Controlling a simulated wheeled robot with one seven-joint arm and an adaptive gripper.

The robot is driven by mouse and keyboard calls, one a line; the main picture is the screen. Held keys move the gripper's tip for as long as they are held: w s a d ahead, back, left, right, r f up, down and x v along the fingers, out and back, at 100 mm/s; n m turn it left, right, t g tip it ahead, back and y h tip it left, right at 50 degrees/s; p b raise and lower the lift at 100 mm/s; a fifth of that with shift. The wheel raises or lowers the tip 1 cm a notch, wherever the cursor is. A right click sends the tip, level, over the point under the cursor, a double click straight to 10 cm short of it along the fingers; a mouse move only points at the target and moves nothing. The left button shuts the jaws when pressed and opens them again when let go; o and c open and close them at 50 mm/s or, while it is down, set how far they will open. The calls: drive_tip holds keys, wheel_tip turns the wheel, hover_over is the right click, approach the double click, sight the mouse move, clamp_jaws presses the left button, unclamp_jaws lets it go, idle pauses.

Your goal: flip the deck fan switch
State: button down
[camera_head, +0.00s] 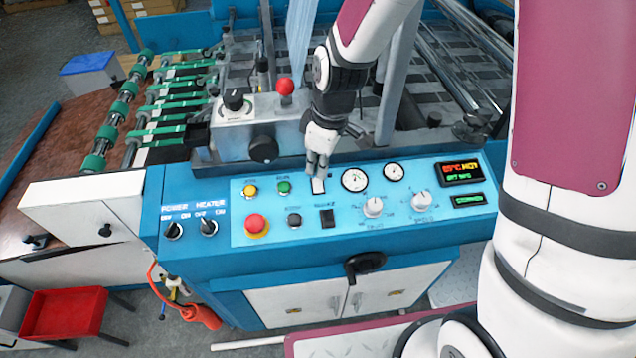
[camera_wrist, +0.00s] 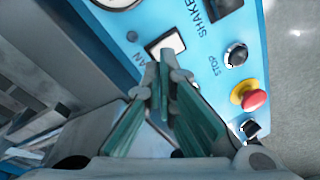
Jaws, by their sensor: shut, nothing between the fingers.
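The deck fan switch is a white rocker (camera_head: 319,187) in a dark frame on the light blue control panel (camera_head: 420,215). In the wrist view the white rocker (camera_wrist: 165,45) lies just beyond my fingertips, beside a partly hidden label ending in "AN". My gripper (camera_head: 318,174) is shut and empty, pointing down at the switch from its far side. In the wrist view the tips of my gripper (camera_wrist: 168,70) overlap the switch's lower edge. I cannot tell whether they touch it. The rocker's tilt is unclear.
A black shaker switch (camera_head: 327,218) sits just in front of the fan switch. A black stop button (camera_head: 294,220), a red mushroom button (camera_head: 256,224), a green button (camera_head: 284,187) and a gauge (camera_head: 354,180) are nearby. A grey metal housing (camera_head: 240,125) with a red ball knob stands behind the panel.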

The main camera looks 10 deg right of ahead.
sight(319, 180)
drive_tip(key=shift+f+b, duration=0.4)
drive_tip(key=shift+f, duration=0.7)
idle(1.0)
drive_tip(key=shift+r, duration=0.1)
drive_tip(key=shift+r+p, duration=1.65)
drive_tip(key=shift+r, duration=1.75)
drive_tip(key=shift+d+r, duration=0.1)
drive_tip(key=shift+r, duration=0.05)
drive_tip(key=s+d+r+m+t, duration=0.1)
drive_tip(key=s+d+r+m, duration=0.3)
drive_tip(key=s+r, duration=0.3)
drive_tip(key=s+d+r+m+t+h, duration=0.1)
drive_tip(key=s+d+r+m+t, duration=0.1)
drive_tip(key=s+d+r+m, duration=0.2)
drive_tip(key=s+d+r+m+t, duration=0.1)
drive_tip(key=s+d+r+m, duration=0.3)
drive_tip(key=s+r, duration=0.6)
drive_tip(key=shift+r+t+h, duration=0.3)
drive_tip(key=shift+r, duration=0.55)
drive_tip(key=shift+d, duration=0.1)
